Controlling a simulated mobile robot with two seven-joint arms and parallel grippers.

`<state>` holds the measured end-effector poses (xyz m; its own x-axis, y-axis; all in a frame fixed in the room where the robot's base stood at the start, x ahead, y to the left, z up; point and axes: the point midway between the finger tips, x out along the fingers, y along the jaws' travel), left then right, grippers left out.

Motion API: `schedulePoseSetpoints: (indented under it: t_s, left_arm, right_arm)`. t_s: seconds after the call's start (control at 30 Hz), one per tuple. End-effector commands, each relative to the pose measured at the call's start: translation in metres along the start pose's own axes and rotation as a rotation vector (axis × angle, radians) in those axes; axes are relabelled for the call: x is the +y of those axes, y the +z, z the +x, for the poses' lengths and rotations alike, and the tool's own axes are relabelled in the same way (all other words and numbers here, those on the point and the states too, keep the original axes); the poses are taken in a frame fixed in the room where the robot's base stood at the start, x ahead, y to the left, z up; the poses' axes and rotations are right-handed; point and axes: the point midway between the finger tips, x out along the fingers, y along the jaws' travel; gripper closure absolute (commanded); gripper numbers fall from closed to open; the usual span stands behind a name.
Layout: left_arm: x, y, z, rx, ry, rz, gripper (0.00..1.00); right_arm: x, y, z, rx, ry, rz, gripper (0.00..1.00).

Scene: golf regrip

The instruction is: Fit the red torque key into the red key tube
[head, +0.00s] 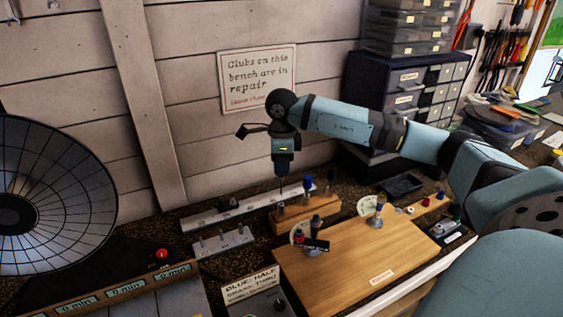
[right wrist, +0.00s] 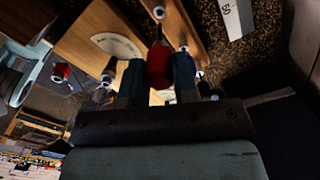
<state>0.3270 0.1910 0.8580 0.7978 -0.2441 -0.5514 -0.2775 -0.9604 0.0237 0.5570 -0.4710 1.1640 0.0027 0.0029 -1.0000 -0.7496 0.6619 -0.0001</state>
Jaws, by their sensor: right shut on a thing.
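My right gripper (head: 284,165) points down over the wooden block (head: 318,212) at the back of the bench. It is shut on the red torque key, whose red handle (right wrist: 159,64) shows between the two dark fingers in the right wrist view. In the head view a thin dark shaft (head: 281,186) hangs below the gripper, near the block's left end. The block carries short upright metal tubes and a blue-topped piece (head: 307,183). I cannot tell which tube is the red key tube, nor whether the shaft touches one. My left gripper is out of view.
A wide wooden board (head: 345,262) in front carries two dial stands, one red-marked (head: 299,234), one blue-topped (head: 379,207). A grey rail (head: 222,241) lies left of the block. A dark drawer cabinet (head: 400,100) stands behind my right arm.

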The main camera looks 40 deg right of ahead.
Motion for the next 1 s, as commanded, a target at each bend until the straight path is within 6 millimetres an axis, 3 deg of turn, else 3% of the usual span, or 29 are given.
schedulePoseSetpoints:
  t_s: [0.1,0.3,1.0]
  left_arm:
    - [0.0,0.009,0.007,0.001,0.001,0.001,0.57]
    - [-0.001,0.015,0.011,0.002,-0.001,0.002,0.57]
    - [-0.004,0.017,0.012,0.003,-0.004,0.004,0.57]
  right_arm:
    - [0.0,0.0,0.016,0.0,0.001,0.0,1.0]
    - [0.0,0.0,0.027,-0.001,0.0,0.0,1.0]
    - [0.0,0.0,0.028,-0.001,-0.001,-0.003,1.0]
